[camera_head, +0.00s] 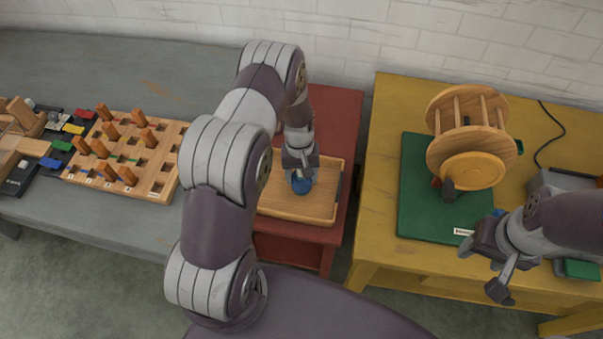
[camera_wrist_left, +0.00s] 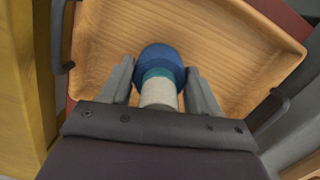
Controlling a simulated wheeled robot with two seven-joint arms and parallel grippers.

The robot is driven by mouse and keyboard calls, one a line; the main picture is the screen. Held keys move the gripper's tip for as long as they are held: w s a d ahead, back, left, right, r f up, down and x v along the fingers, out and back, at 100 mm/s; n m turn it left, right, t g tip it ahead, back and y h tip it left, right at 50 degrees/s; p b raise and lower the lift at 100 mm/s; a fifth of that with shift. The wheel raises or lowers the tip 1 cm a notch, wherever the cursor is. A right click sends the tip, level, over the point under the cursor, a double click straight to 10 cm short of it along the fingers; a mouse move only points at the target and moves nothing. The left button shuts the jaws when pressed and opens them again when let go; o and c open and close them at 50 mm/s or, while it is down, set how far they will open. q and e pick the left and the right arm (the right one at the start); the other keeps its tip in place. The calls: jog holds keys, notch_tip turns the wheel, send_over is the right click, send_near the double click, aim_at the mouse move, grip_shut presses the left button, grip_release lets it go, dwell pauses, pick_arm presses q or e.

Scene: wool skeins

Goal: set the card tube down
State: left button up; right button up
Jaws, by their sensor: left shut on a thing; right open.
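The card tube (camera_wrist_left: 158,92) sits between the fingers of my left gripper (camera_wrist_left: 161,82); it shows an off-white part, a teal band and a wide blue end. My left gripper is shut on it, over the wooden tray (camera_wrist_left: 235,75). In the head view, the tube's blue end (camera_head: 302,186) shows just below my left gripper (camera_head: 301,173), inside the outline of the tray (camera_head: 290,204). I cannot tell whether the tube touches the tray floor. My right gripper (camera_head: 484,268) is open and empty at the front of the yellow table.
The tray is on a red table (camera_head: 332,110). A wooden reel (camera_head: 470,135) stands on a green board (camera_head: 425,200) on the yellow table (camera_head: 385,170). A pegged wooden rack (camera_head: 155,155) lies on the grey table (camera_head: 190,80) at left. The visible tray floor around the tube is clear.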

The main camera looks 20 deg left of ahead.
pick_arm(q)
jog(key=o, duration=1.2)
jog(key=shift+f, duration=0.1)
jog(key=r, duration=0.8)
jog(key=r+b, duration=0.1)
jog(key=r, duration=0.3)
jog(key=shift+w+a+r, duration=0.3)
jog(key=shift+w+r, duration=0.1)
jog(key=s+d+r+m, duration=0.2)
jog(key=s+r, duration=0.1)
jog(key=s, duration=0.2)
jog(key=s+d+r+m+t, duration=0.1)
jog(key=s+d+r, duration=0.1)
jog(key=s, duration=0.3)
jog(key=s+d+r+m+t+y, duration=0.1)
jog(key=s+d+r+m, duration=0.1)
jog(key=s+r, duration=0.2)
jog(key=shift+s+r+m, duration=0.15)
jog(key=shift+s+m, duration=0.15)
jog(key=shift+s, duration=0.1)
